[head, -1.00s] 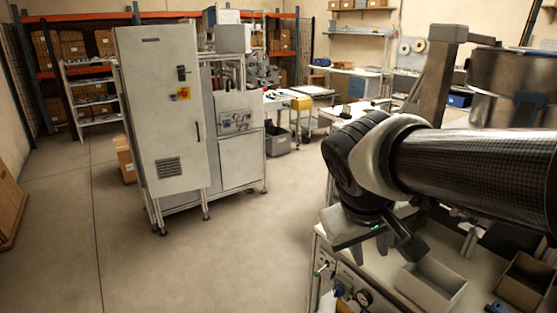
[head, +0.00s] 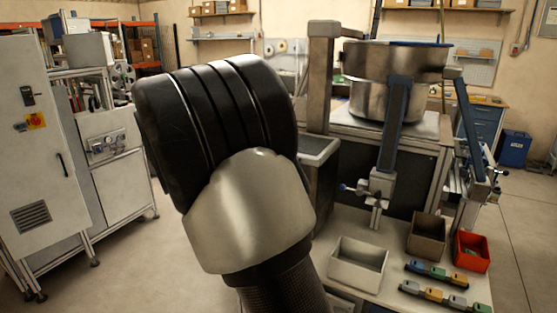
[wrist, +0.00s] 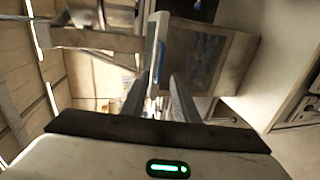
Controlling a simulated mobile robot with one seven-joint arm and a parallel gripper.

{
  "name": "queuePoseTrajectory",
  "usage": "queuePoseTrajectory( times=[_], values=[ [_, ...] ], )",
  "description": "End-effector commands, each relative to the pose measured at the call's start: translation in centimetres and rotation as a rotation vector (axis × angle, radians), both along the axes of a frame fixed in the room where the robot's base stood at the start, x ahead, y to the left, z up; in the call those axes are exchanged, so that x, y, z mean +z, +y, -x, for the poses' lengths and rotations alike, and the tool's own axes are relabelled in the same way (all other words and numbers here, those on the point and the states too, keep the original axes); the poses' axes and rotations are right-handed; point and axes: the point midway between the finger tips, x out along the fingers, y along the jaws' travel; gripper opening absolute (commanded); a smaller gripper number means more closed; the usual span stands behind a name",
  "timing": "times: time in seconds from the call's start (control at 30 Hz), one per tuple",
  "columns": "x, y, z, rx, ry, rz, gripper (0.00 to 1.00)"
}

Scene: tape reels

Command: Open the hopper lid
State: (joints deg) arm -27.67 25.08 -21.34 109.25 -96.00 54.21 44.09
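The bowl feeder, a round metal drum with a blue edge on top (head: 385,85), stands on a bench in the right half of the head view. A grey box with a flat light top edge (head: 318,150), which may be the hopper, is left of it, partly hidden by my arm. I cannot make out a lid for certain. My gripper (wrist: 160,88) shows in the wrist view with its two fingers apart. A narrow white and blue piece (wrist: 157,45) appears beyond and between the fingertips; contact cannot be told. My arm hides the gripper in the head view.
A white bin (head: 358,268), a brown bin (head: 427,238) and a red bin (head: 471,255) sit on the bench front beside coloured blocks (head: 445,298). A metal post (head: 320,80) rises near my arm. A grey cabinet (head: 35,160) stands at left, with open floor before it.

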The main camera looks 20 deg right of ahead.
Motion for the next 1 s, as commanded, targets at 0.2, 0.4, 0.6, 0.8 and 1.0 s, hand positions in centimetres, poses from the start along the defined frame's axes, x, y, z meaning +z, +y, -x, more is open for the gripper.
queuePoseTrajectory(
  times=[0.2, 0.4, 0.6, 0.8, 1.0],
  values=[
    [-0.9, -3.9, -2.9, -0.003, 0.002, 0.002, 0.27],
    [-1.8, -6.8, -5.2, -0.003, 0.003, 0.001, 0.27],
    [-2.3, -8.5, -6.5, -0.002, 0.002, -0.001, 0.27],
    [-2.4, -8.8, -6.9, 0.000, 0.001, -0.002, 0.27],
    [-2.4, -8.8, -6.9, 0.000, 0.001, -0.002, 0.22]
  ],
)
